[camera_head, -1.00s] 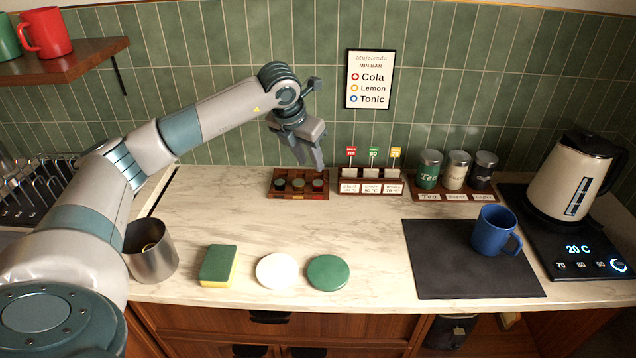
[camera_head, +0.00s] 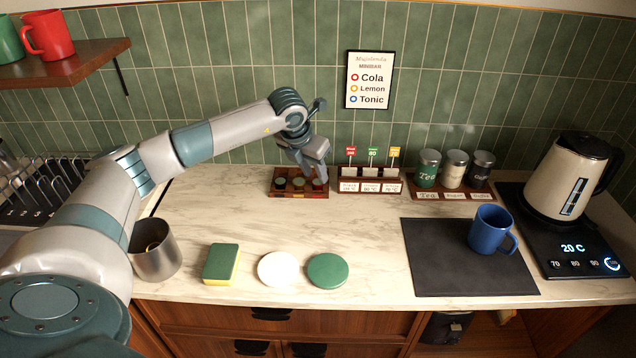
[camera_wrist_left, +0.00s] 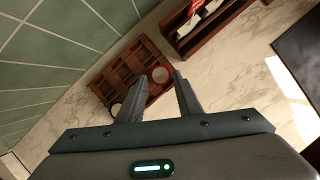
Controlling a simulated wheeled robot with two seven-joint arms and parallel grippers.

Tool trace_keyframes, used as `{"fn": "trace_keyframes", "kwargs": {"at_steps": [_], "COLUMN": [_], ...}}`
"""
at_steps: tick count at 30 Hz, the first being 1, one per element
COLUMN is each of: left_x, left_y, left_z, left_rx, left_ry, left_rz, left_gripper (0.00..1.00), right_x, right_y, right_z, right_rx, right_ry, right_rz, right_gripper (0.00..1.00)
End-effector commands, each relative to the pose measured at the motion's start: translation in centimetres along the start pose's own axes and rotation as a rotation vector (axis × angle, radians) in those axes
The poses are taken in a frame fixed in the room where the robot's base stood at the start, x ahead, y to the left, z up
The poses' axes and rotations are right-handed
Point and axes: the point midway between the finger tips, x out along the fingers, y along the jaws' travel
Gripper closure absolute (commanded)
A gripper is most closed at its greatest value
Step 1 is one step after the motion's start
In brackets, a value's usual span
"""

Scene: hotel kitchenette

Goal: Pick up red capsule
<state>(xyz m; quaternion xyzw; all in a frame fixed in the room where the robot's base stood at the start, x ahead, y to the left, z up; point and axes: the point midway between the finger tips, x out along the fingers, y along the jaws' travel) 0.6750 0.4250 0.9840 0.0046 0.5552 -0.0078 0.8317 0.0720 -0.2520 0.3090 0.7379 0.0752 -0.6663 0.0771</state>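My left gripper (camera_head: 312,178) is low over the right end of the box. Its two fingers (camera_wrist_left: 158,82) are apart with the red capsule seen between their tips; whether they touch it I cannot tell. Another capsule (camera_wrist_left: 116,109) is partly hidden by a finger. My right gripper is out of view.
A card holder with small flags (camera_head: 370,174) stands just right of the box. Canisters (camera_head: 454,168), a blue mug (camera_head: 490,229) on a dark mat (camera_head: 440,270) and a kettle (camera_head: 562,175) are further right. A sponge (camera_head: 221,262) and metal cup (camera_head: 155,255) are nearer; mid-counter is clear.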

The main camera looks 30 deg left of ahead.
Motion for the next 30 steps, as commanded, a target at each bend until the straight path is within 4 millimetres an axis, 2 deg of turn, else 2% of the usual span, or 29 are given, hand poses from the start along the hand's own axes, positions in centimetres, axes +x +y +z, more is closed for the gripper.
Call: {"fn": "trace_keyframes", "kwargs": {"at_steps": [3,9,15,24,27,30], "left_x": [1.1,3.2,3.5,3.4,3.4,3.4], "left_y": [-0.1,-0.1,-0.1,-0.1,-0.1,-0.1], "left_z": [-0.3,-0.3,-0.3,-0.3,-0.3,-0.3], "left_rx": [-0.001,-0.001,-0.001,-0.001,-0.001,-0.001], "left_ry": [0.005,0.002,0.001,0.001,0.001,0.001], "left_rz": [0.001,0.001,0.001,0.001,0.001,0.001], "left_gripper": [0.68,0.68,0.68,0.68,0.92,0.94], "right_x": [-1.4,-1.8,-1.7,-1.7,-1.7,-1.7], "right_y": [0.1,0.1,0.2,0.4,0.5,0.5], "right_z": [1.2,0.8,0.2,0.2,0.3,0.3], "right_rx": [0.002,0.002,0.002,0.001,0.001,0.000], "right_ry": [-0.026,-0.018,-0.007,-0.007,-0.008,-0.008], "right_rz": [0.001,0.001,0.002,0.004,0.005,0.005], "right_gripper": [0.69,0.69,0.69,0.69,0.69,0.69]}}
